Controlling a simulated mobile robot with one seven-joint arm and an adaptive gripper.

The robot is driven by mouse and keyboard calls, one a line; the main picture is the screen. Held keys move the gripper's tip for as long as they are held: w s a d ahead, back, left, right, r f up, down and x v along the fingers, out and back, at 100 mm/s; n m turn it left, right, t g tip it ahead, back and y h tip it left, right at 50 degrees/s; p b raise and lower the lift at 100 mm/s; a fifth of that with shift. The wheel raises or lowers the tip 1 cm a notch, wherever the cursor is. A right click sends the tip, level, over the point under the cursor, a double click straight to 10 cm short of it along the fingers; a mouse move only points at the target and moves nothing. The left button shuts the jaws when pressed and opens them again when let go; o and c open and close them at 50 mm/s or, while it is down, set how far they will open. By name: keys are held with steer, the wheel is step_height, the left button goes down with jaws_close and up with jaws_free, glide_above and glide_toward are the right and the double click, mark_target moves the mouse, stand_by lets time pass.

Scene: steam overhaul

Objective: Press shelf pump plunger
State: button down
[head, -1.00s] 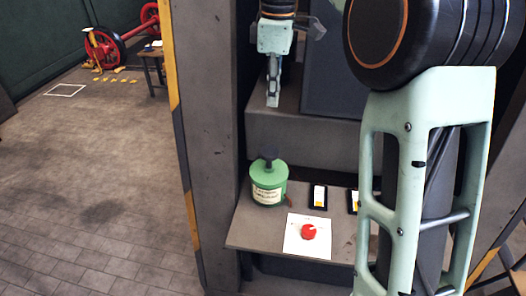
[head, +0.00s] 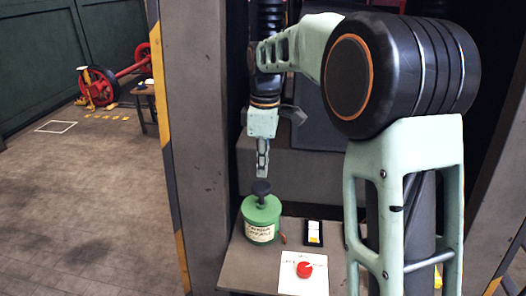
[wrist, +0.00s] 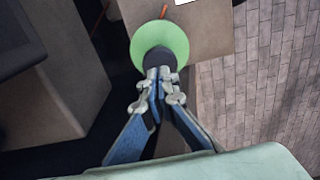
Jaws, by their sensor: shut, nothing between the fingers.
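The shelf pump is a green can (head: 261,222) with a paper label, standing upright on a grey shelf. Its black plunger knob (head: 261,187) sticks up from the top. My gripper (head: 262,176) points straight down just above the knob, with its fingers together and nothing held. In the wrist view the green can (wrist: 160,34) is seen from above, and my gripper (wrist: 160,72) covers part of the dark knob. I cannot tell whether the fingertips touch the knob or stop a little short of it.
The shelf (head: 238,268) also bears a white card with a red knob (head: 304,269) and a black-framed tag (head: 314,233). A striped post (head: 185,150) stands to the left, and a grey block (head: 312,170) lies behind. Red wheels (head: 100,86) stand far off on open floor.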

mark_target(262, 186)
steer(key=shift+a+f, duration=0.1)
steer(key=shift+f, duration=1.6)
step_height(262, 186, down, 4)
steer(key=shift+r+b, duration=0.15)
steer(key=shift+b, duration=0.7)
steer(key=shift+r, duration=0.1)
step_height(262, 186, up, 14)
steer(key=p, duration=0.4)
steer(key=shift+d, duration=0.25)
steer(key=shift+r, duration=0.1)
